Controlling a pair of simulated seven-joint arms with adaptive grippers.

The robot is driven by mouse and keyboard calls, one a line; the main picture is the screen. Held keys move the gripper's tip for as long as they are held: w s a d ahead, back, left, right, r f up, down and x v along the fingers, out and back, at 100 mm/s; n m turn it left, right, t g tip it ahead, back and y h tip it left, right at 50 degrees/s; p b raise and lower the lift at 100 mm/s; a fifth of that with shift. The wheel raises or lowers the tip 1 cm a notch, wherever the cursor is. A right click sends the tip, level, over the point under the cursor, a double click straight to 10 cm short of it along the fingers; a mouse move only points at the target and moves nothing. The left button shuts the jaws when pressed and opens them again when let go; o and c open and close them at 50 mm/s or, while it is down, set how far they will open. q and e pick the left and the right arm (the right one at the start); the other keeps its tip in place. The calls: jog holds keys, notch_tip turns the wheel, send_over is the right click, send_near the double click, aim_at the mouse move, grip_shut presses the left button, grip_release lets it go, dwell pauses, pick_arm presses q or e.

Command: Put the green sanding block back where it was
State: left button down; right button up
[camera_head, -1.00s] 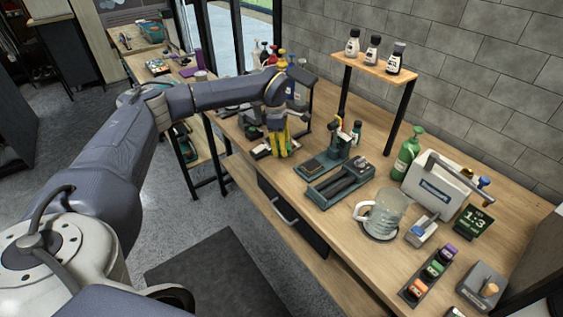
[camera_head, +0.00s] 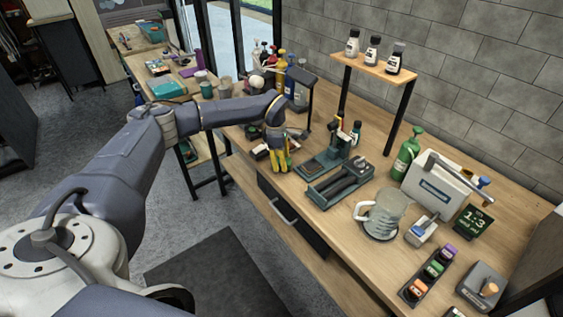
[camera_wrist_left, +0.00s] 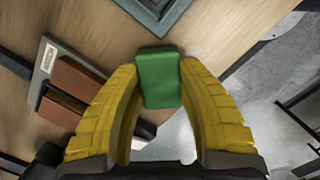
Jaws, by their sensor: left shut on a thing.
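The green sanding block (camera_wrist_left: 158,78) is between the yellow fingers of my left gripper (camera_wrist_left: 160,85) in the left wrist view. The gripper is shut on it. In the head view my left gripper (camera_head: 280,160) points down near the front edge of the workbench, and the block cannot be made out there. A holder with reddish-brown blocks (camera_wrist_left: 75,90) lies to the left of the block in the wrist view. Whether the block touches anything below is unclear. My right gripper is not in view.
A dark green stand (camera_head: 345,182) is right of my left gripper. Coloured bottles stand behind the arm. The floor shows past the bench edge.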

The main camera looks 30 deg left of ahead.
aim_at(278, 160)
pick_arm(q)
jog(key=shift+f, duration=0.1)
jog(key=c, duration=0.9)
grip_release()
jog(key=r, duration=0.4)
jog(key=a+r, duration=0.1)
jog(key=r, duration=0.7)
jog(key=shift+s+a+r, duration=0.1)
jog(key=shift+s+a, duration=0.1)
jog(key=shift+s, duration=0.1)
